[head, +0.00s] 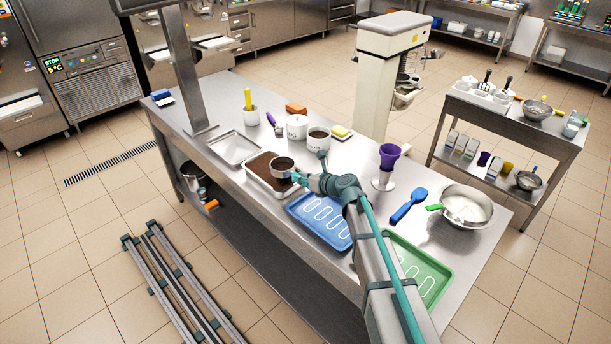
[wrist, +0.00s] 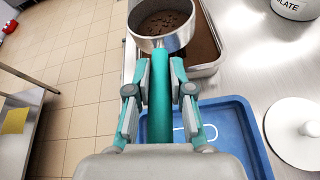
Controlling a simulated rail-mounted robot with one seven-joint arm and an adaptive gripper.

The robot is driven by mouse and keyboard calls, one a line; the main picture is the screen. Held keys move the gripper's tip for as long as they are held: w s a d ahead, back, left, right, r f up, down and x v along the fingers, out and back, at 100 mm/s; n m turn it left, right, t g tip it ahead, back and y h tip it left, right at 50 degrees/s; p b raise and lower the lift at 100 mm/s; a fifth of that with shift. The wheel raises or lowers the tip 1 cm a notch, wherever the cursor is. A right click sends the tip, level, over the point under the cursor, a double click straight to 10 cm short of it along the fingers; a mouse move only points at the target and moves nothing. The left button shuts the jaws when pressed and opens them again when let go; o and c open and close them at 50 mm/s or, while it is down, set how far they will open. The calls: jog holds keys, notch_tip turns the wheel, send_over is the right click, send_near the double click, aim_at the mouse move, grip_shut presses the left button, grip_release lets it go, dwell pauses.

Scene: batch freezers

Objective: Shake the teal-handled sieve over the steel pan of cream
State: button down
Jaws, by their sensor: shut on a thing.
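The teal-handled sieve (head: 282,164) is a round steel cup with brown powder and darker lumps inside; it also shows in the wrist view (wrist: 176,40). My gripper (head: 297,176) is shut on its teal handle, with one finger on each side in the wrist view (wrist: 161,78). The sieve is held above a shallow rectangular steel pan (head: 285,193), over its right part. The pan's contents look brown on top; no white cream shows there. The pan's rim also shows in the wrist view (wrist: 207,70). The sieve and my gripper hide part of the pan.
A blue tray (head: 308,219) and a green tray (head: 438,287) lie at the front. An empty steel tray (head: 234,148) is left of the pan. White canisters (head: 297,126) stand behind. A purple cup (head: 389,152), blue scoop (head: 407,207) and steel bowl (head: 481,224) are right.

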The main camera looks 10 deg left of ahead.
jog(key=shift+s+a+r, duration=0.1)
jog(key=shift+s+r, duration=0.05)
jog(key=shift+s, duration=0.05)
jog(key=shift+r, duration=2.4)
